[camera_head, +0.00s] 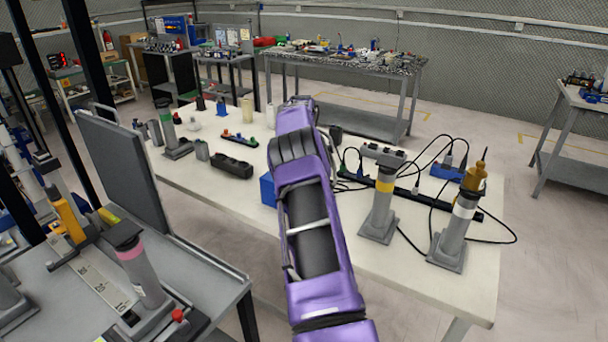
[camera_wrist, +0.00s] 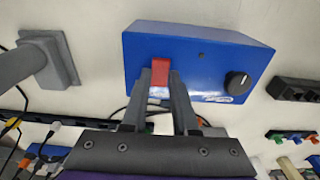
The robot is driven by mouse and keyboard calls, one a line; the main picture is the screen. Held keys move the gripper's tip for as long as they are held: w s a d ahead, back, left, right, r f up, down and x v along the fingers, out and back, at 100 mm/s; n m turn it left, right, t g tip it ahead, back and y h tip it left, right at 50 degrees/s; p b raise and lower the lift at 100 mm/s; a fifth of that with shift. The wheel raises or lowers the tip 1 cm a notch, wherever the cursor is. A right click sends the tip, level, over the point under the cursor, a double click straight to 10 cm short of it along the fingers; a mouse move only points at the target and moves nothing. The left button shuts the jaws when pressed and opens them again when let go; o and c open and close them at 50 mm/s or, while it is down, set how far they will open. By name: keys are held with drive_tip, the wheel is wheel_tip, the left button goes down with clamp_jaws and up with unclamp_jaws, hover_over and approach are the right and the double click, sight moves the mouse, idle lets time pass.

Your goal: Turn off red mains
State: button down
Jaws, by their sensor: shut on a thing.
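In the wrist view a blue box (camera_wrist: 205,62) has a red switch (camera_wrist: 160,78) at its lower left and a black knob (camera_wrist: 237,83) at its right. My gripper (camera_wrist: 160,86) is at the red switch, with one finger on each side, shut on it. The fingers partly cover the switch's lower end, so whether it is on or off cannot be told. In the head view a small part of the blue box (camera_head: 267,189) shows on the cream table beside my purple arm. The arm hides the rest of the box, and the gripper cannot be seen there.
The cream table (camera_head: 215,196) also holds grey posts (camera_head: 381,205), a black power strip (camera_head: 430,204) with loose cables, a dark block (camera_head: 232,166) and a strip of coloured switches (camera_head: 240,140). A dark panel (camera_head: 122,170) stands at left.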

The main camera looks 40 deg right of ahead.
drive_tip(key=c, duration=0.7)
unclamp_jaws()
